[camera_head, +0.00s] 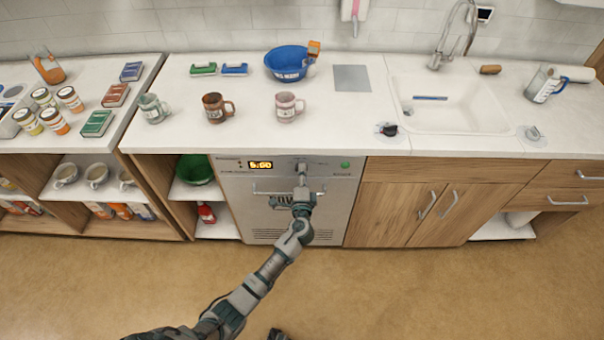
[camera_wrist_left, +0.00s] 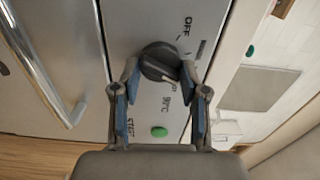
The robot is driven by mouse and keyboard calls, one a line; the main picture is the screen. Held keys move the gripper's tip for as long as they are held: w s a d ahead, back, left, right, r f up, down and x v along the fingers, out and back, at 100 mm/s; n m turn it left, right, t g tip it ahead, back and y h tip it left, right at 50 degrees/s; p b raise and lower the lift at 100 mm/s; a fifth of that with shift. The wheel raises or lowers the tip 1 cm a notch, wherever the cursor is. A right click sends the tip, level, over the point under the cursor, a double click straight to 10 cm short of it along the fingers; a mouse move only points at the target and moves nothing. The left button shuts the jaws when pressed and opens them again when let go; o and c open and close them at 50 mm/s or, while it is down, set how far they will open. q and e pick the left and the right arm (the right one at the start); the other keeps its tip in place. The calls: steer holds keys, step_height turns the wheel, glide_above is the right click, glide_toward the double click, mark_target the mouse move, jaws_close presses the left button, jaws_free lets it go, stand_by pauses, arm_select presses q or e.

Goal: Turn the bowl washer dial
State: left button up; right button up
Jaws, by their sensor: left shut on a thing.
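The bowl washer (camera_head: 336,208) is a grey-fronted machine under the counter, with a display reading 5:00, a green button and a bar handle. Its dark dial (camera_wrist_left: 160,62) shows in the left wrist view, with OFF and 90°C markings on the panel around it. My left gripper (camera_wrist_left: 158,78) is shut on the dial, with a fingertip on each side of it. In the head view my left gripper (camera_head: 301,172) is at the upper part of the washer front and hides the dial. My right gripper is not in view.
The washer's bar handle (camera_wrist_left: 48,75) runs close beside my left gripper. Several mugs, a blue bowl (camera_head: 287,64) and a sink (camera_head: 450,104) are on the counter above. Wooden cupboard doors (camera_head: 432,208) stand to the right. The floor in front is clear.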

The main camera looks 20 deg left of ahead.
arm_select(q)
steer(key=shift+a+f+m+p, duration=0.15)
steer(key=shift+m+p, duration=0.35)
steer(key=shift+m, duration=0.65)
steer(key=shift+f+m+p, duration=0.1)
steer(key=shift+m+p, duration=0.35)
steer(key=shift+m, duration=0.7)
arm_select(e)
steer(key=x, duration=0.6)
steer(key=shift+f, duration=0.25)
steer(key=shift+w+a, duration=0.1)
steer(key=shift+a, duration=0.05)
arm_select(q)
steer(key=o, duration=0.9)
steer(key=shift+o, duration=1.2)
steer(key=shift+w, duration=0.15)
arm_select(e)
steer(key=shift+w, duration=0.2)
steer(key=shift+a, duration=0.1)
